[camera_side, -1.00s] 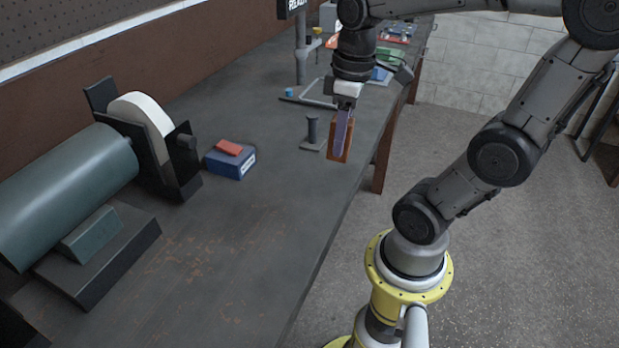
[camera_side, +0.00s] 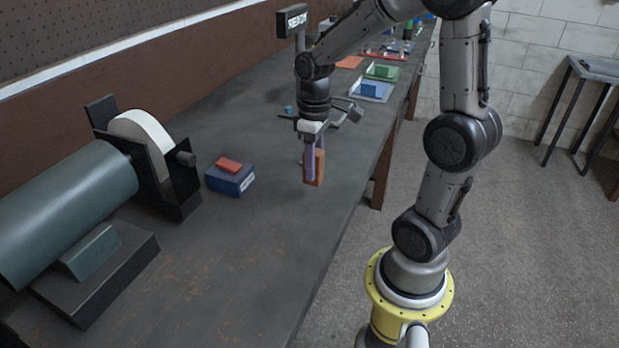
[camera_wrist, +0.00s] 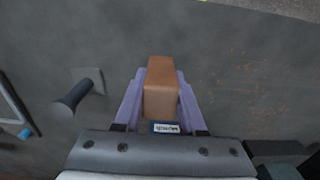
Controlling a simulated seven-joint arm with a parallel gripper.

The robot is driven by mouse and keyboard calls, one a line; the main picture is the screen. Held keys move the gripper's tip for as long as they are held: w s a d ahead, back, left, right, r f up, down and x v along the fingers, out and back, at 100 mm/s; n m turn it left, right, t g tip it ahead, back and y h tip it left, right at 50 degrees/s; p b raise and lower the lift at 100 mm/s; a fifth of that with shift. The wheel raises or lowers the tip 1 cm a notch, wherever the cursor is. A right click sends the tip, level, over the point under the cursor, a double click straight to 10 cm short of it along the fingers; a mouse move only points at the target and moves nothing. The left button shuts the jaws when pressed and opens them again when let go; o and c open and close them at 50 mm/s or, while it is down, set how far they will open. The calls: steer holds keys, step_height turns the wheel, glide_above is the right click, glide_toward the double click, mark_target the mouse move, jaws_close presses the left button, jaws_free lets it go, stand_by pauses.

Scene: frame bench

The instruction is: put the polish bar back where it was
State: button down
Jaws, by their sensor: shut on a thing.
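The polish bar appears to be the orange-brown block (camera_side: 319,170) in my gripper (camera_side: 313,165). In the side view it hangs over the bench near its right edge. My gripper is shut on it, with one purple finger on each side.
A dark post on a flat base (camera_wrist: 78,95) stands left of the block in the wrist view. A blue box (camera_side: 230,180) with a red bar (camera_side: 229,164) on it sits beside the white wheel (camera_side: 143,136). The bench's front middle is clear.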

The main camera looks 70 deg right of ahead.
steer(key=shift+w+d+f, duration=0.2)
steer(key=shift+w+f, duration=0.3)
steer(key=shift+f, duration=0.05)
steer(key=shift+w+d+f, duration=0.1)
steer(key=shift+f, duration=0.8)
steer(key=shift+w+d+f, duration=0.1)
steer(key=shift+f, duration=0.8)
steer(key=shift+a+f, duration=0.1)
steer(key=shift+f, duration=0.1)
steer(key=shift+c, duration=2.4)
jaws_free()
steer(key=shift+r, duration=0.1)
